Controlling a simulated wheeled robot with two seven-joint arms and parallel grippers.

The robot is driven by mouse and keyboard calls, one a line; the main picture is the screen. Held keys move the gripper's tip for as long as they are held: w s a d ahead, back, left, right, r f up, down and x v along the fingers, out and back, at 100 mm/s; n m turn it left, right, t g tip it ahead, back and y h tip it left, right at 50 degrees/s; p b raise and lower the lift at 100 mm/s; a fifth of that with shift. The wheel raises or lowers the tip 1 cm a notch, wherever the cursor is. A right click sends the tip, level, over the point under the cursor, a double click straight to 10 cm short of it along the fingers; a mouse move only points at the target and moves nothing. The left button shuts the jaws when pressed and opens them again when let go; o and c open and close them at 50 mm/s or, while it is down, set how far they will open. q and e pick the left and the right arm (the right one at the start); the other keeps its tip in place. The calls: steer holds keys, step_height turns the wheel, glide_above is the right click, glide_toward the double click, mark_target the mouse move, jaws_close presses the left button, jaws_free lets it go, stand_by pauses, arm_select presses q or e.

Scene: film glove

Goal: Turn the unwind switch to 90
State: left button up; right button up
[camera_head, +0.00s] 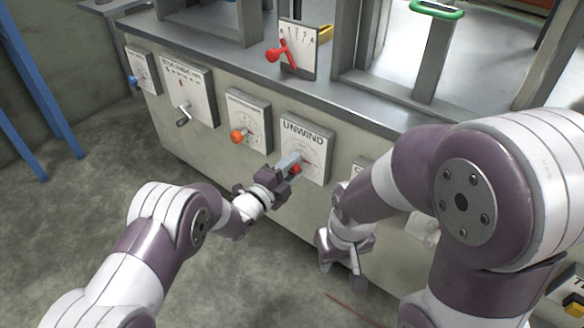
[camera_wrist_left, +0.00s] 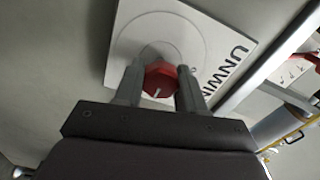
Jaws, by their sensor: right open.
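The unwind switch is a red knob (camera_wrist_left: 160,80) on a white square plate (camera_head: 313,139) marked UNWIND, on the machine's front panel. In the head view my left gripper (camera_head: 291,164) is at this knob and covers most of it. In the left wrist view its two fingers (camera_wrist_left: 159,88) lie on either side of the red knob and appear to touch it. A short white mark shows on the knob. The scale numbers around it are too small to read. My right gripper (camera_head: 341,268) hangs open and empty, below and right of the plate, apart from the panel.
To the left on the panel are a plate with an orange knob (camera_head: 239,136), one with a metal lever (camera_head: 184,114) and one with a blue knob (camera_head: 133,81). A red lever (camera_head: 280,51) stands above, on the ledge.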

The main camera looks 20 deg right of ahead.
arm_select(q)
steer(key=o, duration=0.4)
steer(key=shift+f, duration=0.1)
steer(key=shift+s+a, duration=0.15)
steer(key=shift+a, duration=0.05)
steer(key=p+v, duration=0.5)
steer(key=v, duration=0.7)
steer(key=shift+s+a, duration=0.1)
steer(key=shift+s, duration=0.05)
